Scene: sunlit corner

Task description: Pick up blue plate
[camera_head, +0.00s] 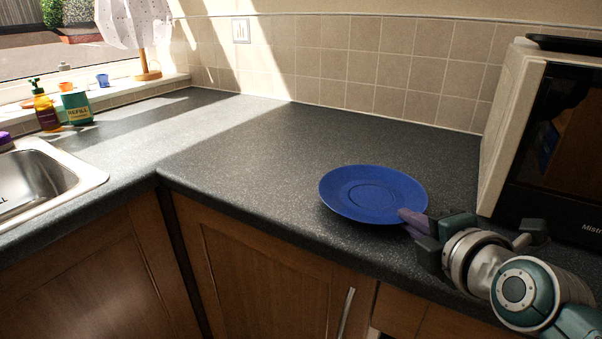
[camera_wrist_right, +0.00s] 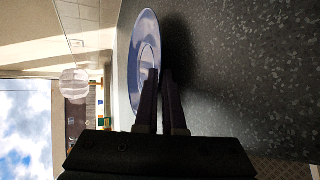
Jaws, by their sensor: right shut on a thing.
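The blue plate (camera_head: 365,188) is at the front of the dark speckled counter, face up and close to level. My right gripper (camera_head: 410,220) comes in from the right and is shut on the plate's near right rim. In the right wrist view the two dark fingers (camera_wrist_right: 160,78) meet at the rim of the plate (camera_wrist_right: 138,45), and a dark shadow lies beside it on the counter. I cannot tell whether the plate touches the counter. My left gripper is in neither view.
A microwave (camera_head: 510,140) stands on the counter at the right, close to my right arm. A steel sink (camera_head: 50,185) is at the left, with a soap bottle (camera_head: 45,108) and green container (camera_head: 76,107) behind it. The counter behind and left of the plate is clear.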

